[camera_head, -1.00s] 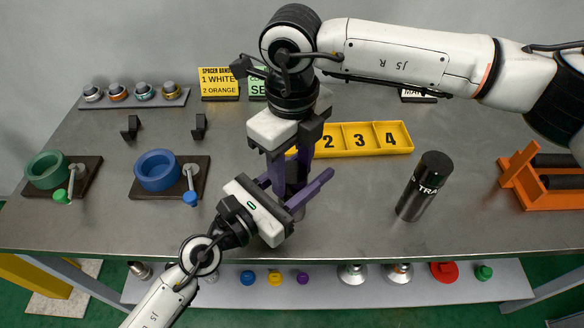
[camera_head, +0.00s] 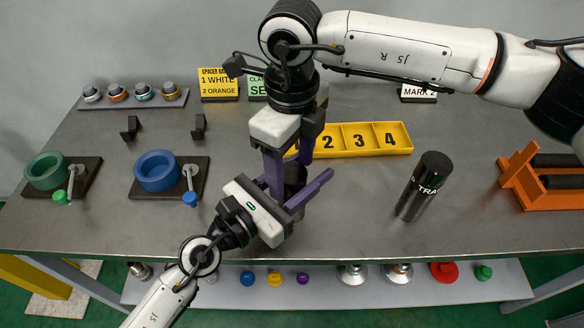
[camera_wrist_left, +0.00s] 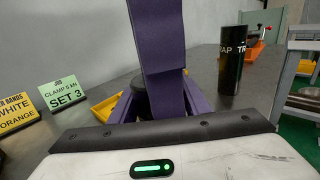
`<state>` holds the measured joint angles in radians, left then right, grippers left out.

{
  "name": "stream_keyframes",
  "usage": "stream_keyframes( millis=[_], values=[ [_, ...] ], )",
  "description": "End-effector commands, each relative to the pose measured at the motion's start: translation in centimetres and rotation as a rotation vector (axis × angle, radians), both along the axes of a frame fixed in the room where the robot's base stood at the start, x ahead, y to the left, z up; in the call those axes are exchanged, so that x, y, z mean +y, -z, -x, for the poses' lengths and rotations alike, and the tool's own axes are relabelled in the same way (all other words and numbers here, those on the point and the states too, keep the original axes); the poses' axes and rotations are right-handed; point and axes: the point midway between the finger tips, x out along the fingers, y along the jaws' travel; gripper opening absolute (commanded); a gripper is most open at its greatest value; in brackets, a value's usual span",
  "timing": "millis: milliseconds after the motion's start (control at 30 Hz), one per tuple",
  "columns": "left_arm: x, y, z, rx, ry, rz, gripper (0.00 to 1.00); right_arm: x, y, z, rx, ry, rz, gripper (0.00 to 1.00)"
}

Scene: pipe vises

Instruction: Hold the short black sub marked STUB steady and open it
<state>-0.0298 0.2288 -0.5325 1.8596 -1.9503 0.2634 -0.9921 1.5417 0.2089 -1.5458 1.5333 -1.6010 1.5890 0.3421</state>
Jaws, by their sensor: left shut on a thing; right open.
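The short black sub (camera_head: 294,175) stands on the table in the middle of the head view, mostly hidden by my gripper fingers. Its STUB marking is not visible. My left gripper (camera_head: 298,186) comes in from the front left and is shut on the sub low down. My right gripper (camera_head: 289,172) points down over the sub from above, its purple fingers open on either side of it. In the left wrist view, a dark part of the sub (camera_wrist_left: 141,97) shows between the left fingers, with a purple right finger (camera_wrist_left: 158,40) in front.
A tall black cylinder (camera_head: 424,187) marked TRA stands to the right. A yellow numbered tray (camera_head: 374,151) lies just behind. Blue (camera_head: 157,171) and green (camera_head: 46,171) ring vises are at left, an orange rack (camera_head: 520,178) at far right.

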Motion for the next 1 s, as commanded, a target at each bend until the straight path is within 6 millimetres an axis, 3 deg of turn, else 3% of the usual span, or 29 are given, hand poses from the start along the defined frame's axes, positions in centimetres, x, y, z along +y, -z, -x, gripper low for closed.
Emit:
stream_keyframes(
  millis=[300, 567, 667, 1000],
  values=[
    [0.0, 0.1, 0.0, 0.0, -0.001, -0.001, 0.0, 0.0, -3.7, 0.0, 0.001, 0.005, -0.001, 0.58],
    [0.0, 0.0, 0.0, 0.0, -0.001, -0.001, 0.0, 0.1, -6.8, 0.1, 0.001, 0.184, -0.002, 0.58],
    [0.0, 0.1, 0.0, 0.0, -0.001, -0.001, 0.0, 0.0, -6.4, 0.1, 0.002, 0.201, 0.0, 0.58],
    [0.0, 0.0, 0.0, 0.0, 0.0, -0.001, 0.0, 0.0, -1.3, 0.2, 0.004, 0.197, 0.001, 0.58]
  ],
)
